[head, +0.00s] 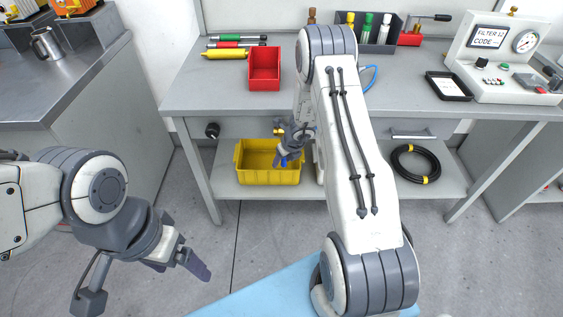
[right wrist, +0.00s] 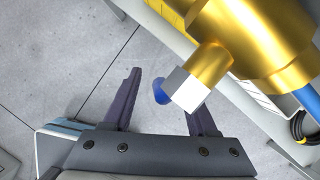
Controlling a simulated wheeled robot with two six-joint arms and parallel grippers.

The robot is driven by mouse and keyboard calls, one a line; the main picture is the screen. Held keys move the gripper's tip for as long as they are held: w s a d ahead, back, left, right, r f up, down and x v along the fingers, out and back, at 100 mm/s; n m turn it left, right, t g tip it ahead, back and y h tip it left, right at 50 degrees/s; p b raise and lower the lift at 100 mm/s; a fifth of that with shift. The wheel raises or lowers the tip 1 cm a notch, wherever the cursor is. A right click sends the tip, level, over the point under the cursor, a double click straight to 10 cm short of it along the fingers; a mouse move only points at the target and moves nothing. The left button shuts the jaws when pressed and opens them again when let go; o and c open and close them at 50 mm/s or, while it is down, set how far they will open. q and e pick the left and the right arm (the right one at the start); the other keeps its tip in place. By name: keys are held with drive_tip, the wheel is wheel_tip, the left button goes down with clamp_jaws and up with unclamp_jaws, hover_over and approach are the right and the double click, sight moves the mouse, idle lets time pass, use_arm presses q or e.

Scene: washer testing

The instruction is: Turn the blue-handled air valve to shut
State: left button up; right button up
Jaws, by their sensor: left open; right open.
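The brass air valve (right wrist: 250,40) fills the upper right of the right wrist view, with a hex-ended stub pointing toward my gripper. Its blue handle (right wrist: 161,91) shows mostly behind that stub. In the head view, blue (head: 284,161) and a little brass (head: 279,131) show below the table's front edge, partly hidden by my right arm. My right gripper (right wrist: 162,98) is open, its fingers on either side of the visible blue part; contact cannot be told. My left gripper (head: 178,262) is open and empty at lower left, away from the valve.
A grey workbench (head: 200,93) carries a red bin (head: 265,66), a bottle rack and a gauge box (head: 505,60). A yellow bin (head: 262,177) and a coiled black hose (head: 416,163) lie on the lower shelf. Floor is clear between the benches.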

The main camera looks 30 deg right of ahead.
drive_tip(key=p+v, duration=0.2)
drive_tip(key=v, duration=0.6)
drive_tip(key=shift+a, duration=0.1)
